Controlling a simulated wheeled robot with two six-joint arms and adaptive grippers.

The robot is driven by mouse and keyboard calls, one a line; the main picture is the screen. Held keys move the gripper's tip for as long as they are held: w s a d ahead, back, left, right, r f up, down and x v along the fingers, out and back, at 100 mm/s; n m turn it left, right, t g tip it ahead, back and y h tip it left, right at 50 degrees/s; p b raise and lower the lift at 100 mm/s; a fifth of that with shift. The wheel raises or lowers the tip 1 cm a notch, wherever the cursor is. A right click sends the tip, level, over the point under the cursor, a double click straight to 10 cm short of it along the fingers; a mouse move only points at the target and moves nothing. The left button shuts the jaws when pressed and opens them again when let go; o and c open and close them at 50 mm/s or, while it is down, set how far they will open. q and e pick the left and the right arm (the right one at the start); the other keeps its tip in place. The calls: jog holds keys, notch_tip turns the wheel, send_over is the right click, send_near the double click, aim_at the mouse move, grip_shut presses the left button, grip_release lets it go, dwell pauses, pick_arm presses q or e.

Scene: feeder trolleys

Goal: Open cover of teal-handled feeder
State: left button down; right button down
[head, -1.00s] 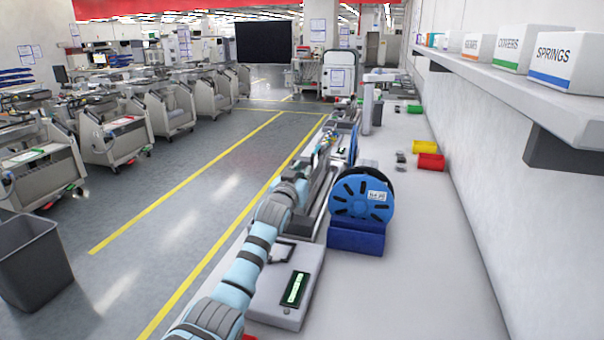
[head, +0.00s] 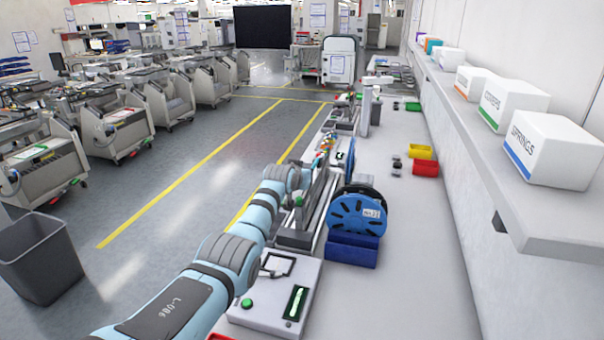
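A grey metal feeder (head: 318,205) lies lengthwise on the bench, beside a blue reel (head: 345,216) in a dark blue holder (head: 350,250). My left arm comes in from the lower left, with its wrist over the left side of this feeder. My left gripper's fingers are hidden or too small to make out beyond the wrist. Small coloured parts, some teal or blue, show farther along the bench (head: 328,143); I cannot tell which is the teal handle. The state of a cover cannot be made out. My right gripper is not in view.
A white box (head: 262,318) with a green button and display stands in front of the feeder. Yellow (head: 421,152) and red (head: 426,168) bins stand farther right. A shelf with white boxes (head: 554,150) runs along the right wall. The bench right of the reel is clear.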

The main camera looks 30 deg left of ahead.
pick_arm(q)
jog(key=c, duration=1.6)
grip_release()
jog(key=shift+d, duration=0.15)
jog(key=shift+c, duration=0.2)
jog(key=shift+s+r, duration=0.3)
jog(key=shift+s, duration=0.15)
jog(key=v, duration=1.1)
jog(key=shift+w+d, duration=0.1)
jog(key=shift+c, duration=0.4)
